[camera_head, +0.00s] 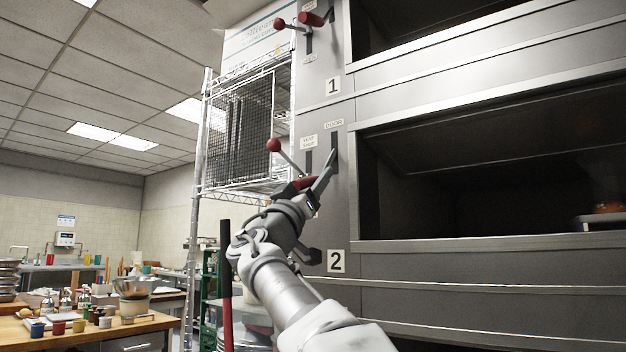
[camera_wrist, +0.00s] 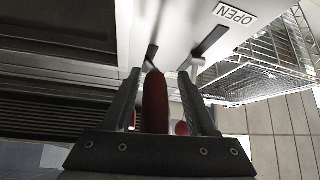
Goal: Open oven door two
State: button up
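Oven deck two has a number 2 plate (camera_head: 336,261) under its wide dark opening (camera_head: 460,185). A dark panel (camera_head: 470,135) slants along the top of this opening, and the inside shows below it. Left of the opening, a slot marked DOOR (camera_head: 334,150) has a lever with a red grip (camera_head: 304,183), largely hidden by my gripper (camera_head: 318,182). In the wrist view the red grip (camera_wrist: 155,102) lies between the fingers of my gripper (camera_wrist: 162,78), close to the left finger with a gap to the right one. My gripper is open around it.
A second lever with a red ball (camera_head: 273,145) stands just left, by the vent label. Deck one's levers (camera_head: 300,22) are above. A wire rack (camera_head: 240,130) stands left of the oven. A cluttered table (camera_head: 90,325) is at lower left.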

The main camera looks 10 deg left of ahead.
jog(key=shift+o, duration=0.4)
jog(key=shift+s+r, duration=0.1)
jog(key=shift+s, duration=0.05)
jog(key=b+v, duration=0.4)
jog(key=v, duration=1.3)
jog(key=shift+s, duration=0.15)
